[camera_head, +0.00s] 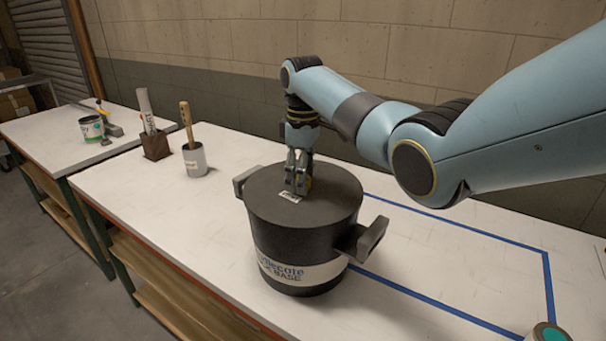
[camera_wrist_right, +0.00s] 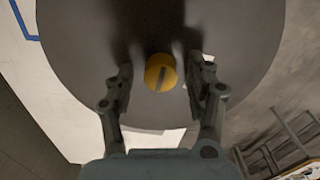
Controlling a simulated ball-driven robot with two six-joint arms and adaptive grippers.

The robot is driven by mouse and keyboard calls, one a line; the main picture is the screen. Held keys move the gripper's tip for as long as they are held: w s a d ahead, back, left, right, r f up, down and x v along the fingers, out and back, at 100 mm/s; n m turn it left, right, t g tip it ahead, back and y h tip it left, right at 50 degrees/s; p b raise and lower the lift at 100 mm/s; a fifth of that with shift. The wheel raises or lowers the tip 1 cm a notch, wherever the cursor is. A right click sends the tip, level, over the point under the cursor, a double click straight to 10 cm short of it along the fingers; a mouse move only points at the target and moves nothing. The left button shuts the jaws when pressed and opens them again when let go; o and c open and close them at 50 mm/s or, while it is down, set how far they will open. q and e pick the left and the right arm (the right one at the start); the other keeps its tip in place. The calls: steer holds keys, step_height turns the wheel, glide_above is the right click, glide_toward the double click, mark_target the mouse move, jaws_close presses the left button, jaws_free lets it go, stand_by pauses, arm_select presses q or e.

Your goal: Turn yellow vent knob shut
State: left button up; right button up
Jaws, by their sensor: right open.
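The yellow vent knob (camera_wrist_right: 160,73) sits on the dark lid (camera_wrist_right: 90,50) of the black pot in the right wrist view. It is round, with a dark slot across its top. My right gripper (camera_wrist_right: 162,80) is open, with one finger on each side of the knob and a small gap on both sides. In the head view my right gripper (camera_head: 298,184) points straight down at the lid of the black pot (camera_head: 290,235), and its fingers largely hide the knob. My left gripper is not in view.
The pot has two side handles and a printed label (camera_head: 300,271). Blue tape (camera_head: 548,285) outlines an area of the white table to the right. A grey cup with a brush (camera_head: 195,160), a brown holder (camera_head: 155,146) and an open can (camera_head: 91,129) stand left.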

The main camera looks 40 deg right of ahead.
steer(key=c, duration=0.6)
jaws_close()
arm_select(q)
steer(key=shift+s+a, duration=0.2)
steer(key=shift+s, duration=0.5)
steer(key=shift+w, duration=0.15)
arm_select(e)
steer(key=shift+m, duration=1.5)
steer(key=m, duration=1)
steer(key=shift+m, duration=0.4)
steer(key=m, duration=0.4)
